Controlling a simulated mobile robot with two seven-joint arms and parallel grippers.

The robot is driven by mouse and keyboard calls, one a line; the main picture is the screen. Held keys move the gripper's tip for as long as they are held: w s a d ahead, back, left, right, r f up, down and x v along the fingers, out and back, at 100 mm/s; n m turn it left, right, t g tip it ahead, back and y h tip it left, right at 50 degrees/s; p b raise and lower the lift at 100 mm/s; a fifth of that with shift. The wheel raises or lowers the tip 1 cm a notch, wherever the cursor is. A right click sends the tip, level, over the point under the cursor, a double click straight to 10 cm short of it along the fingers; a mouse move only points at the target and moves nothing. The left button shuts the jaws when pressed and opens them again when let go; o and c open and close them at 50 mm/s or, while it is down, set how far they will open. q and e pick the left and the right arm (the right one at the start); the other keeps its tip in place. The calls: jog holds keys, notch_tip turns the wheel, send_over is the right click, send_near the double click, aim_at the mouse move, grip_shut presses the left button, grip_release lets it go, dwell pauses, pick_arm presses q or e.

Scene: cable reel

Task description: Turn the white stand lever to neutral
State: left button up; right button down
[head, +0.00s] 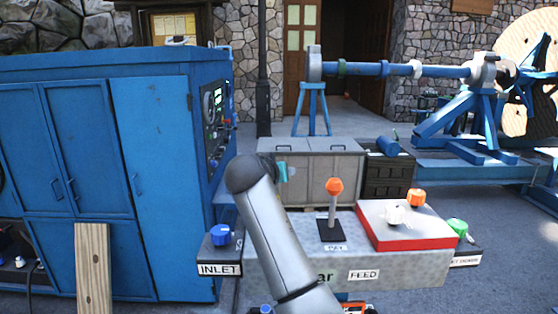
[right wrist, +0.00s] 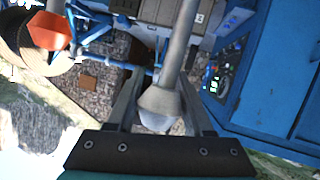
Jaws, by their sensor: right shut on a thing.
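The white stand lever (right wrist: 182,50) shows in the right wrist view as a pale grey rod with a faceted whitish knob (right wrist: 160,104). My right gripper (right wrist: 161,80) has its fingers on either side of the knob and is shut on it. In the head view my right arm comes up from the bottom and hides this lever. Only a small teal part of the gripper (head: 283,172) shows beside the wrist there. My left gripper is not in view.
An orange-knobbed lever (head: 334,187) stands upright by the PAY label, right of my arm; its knob also shows in the wrist view (right wrist: 48,30). A red-edged box (head: 440,241) with knobs is farther right. A blue cabinet (head: 150,130) stands left, near a blue INLET knob (head: 220,235).

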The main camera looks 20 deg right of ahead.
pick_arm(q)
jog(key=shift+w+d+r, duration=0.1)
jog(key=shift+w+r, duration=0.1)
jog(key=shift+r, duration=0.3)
pick_arm(e)
jog(key=shift+w, duration=0.2)
jog(key=shift+c, duration=1.6)
grip_release()
pick_arm(q)
jog(key=shift+p, duration=0.3)
pick_arm(e)
jog(key=shift+d, duration=0.1)
